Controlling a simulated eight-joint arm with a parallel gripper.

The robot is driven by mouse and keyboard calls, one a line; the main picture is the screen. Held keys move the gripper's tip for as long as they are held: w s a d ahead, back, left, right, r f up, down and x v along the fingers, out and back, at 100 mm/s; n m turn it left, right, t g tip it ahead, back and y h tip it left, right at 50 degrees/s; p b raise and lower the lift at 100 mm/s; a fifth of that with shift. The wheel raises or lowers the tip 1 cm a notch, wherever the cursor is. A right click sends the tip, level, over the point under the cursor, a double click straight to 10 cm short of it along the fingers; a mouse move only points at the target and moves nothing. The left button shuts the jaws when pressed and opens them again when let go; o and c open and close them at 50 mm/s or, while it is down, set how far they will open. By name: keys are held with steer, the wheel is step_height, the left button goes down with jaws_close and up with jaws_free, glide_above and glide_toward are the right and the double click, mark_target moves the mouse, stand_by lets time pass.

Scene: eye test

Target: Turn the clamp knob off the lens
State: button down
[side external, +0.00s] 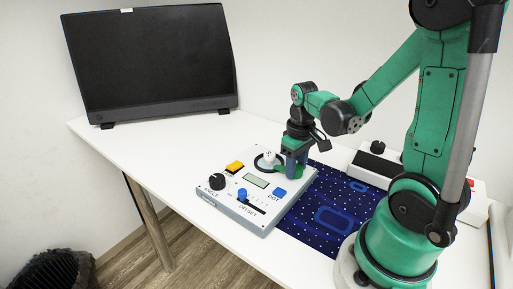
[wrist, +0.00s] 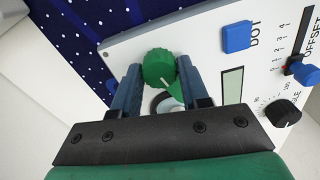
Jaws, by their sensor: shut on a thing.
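The green clamp knob (wrist: 158,68), with a white line on its top, sits between the fingers of my gripper (wrist: 156,78) in the wrist view. My gripper is shut on it. In the side view my gripper (side external: 291,170) points down at the back right part of the white control panel (side external: 232,212), and its fingers mostly hide the knob. A green piece reaches from the knob toward a round part with a pale ring (wrist: 164,103), which seems to be the lens. My gripper hides much of that part in the wrist view.
The panel carries a blue DOT button (side external: 280,192), a yellow button (side external: 235,167), a grey display (side external: 256,181), a black ANGLE knob (side external: 217,181) and a blue OFFSET slider (side external: 242,194). A dark blue dotted mat (side external: 322,222) lies beside it. A black monitor (side external: 150,60) stands behind.

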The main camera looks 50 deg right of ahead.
steer(key=n, duration=0.7)
steer(key=shift+a, duration=0.1)
steer(key=n, duration=0.7)
stand_by(0.3)
steer(key=shift+c, duration=2.2)
jaws_free()
steer(key=shift+r, duration=0.15)
steer(key=shift+r, duration=2.65)
